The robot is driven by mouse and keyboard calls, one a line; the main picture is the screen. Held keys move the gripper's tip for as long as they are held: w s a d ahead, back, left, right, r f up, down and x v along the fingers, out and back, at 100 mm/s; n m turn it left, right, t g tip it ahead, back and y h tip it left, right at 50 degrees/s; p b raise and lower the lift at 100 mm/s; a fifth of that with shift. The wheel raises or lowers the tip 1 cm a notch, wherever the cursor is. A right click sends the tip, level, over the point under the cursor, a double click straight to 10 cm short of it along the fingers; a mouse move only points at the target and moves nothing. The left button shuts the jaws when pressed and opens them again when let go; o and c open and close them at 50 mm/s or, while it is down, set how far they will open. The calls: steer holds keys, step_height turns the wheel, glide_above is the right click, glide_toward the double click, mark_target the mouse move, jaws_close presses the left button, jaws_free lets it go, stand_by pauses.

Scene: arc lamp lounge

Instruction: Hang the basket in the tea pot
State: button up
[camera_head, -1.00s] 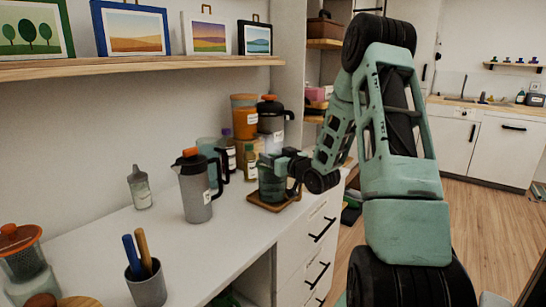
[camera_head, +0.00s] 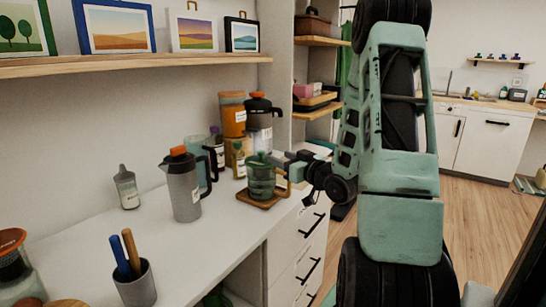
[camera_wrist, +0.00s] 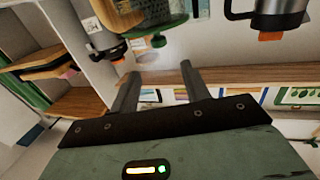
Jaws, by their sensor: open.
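The tea pot (camera_head: 262,184) is a green-tinted glass pot with a light brown handle, upright on a square wooden board (camera_head: 262,202) on the white counter. A green piece (camera_head: 258,158), which looks like the basket's top, sits at the pot's mouth. In the wrist view, green mesh of the basket (camera_wrist: 160,17) shows at the top. How deep it sits in the pot and whether it hangs on the rim cannot be made out. My gripper (camera_head: 288,158) is just right of the pot's top. Its fingers (camera_wrist: 161,88) are apart with nothing between them.
A grey jug with an orange lid (camera_head: 184,190) stands left of the pot. A dark-lidded press (camera_head: 258,122), orange canister (camera_head: 232,115) and small bottles crowd behind. A pen cup (camera_head: 137,285) is at the front left. A picture shelf (camera_head: 160,64) runs above.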

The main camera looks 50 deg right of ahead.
steer(key=w+a+f+n+g+y, duration=0.2)
steer(key=w+a, duration=0.1)
steer(key=a, duration=0.4)
steer(key=w+a+f+n+g+y, duration=0.1)
steer(key=w+a+g, duration=0.1)
steer(key=w+a, duration=0.35)
steer(key=s+a+f+n+g+y, duration=0.1)
steer(key=s+a+g, duration=0.15)
steer(key=a, duration=0.65)
steer(key=s+a+f+n+g+y, duration=0.1)
steer(key=s+a+g, duration=0.15)
steer(key=a, duration=0.55)
steer(key=s+a+n+g, duration=0.2)
steer(key=s+a+g, duration=0.2)
steer(key=s+a, duration=0.4)
steer(key=s+a+n+g+h, duration=0.1)
steer(key=s+a+g, duration=0.3)
steer(key=s+a, duration=0.5)
steer(key=s+n, duration=0.1)
steer(key=s, duration=0.5)
steer(key=shift+s+a+r+n+g, duration=0.25)
steer(key=shift+s+n+g, duration=0.05)
steer(key=shift+n, duration=0.1)
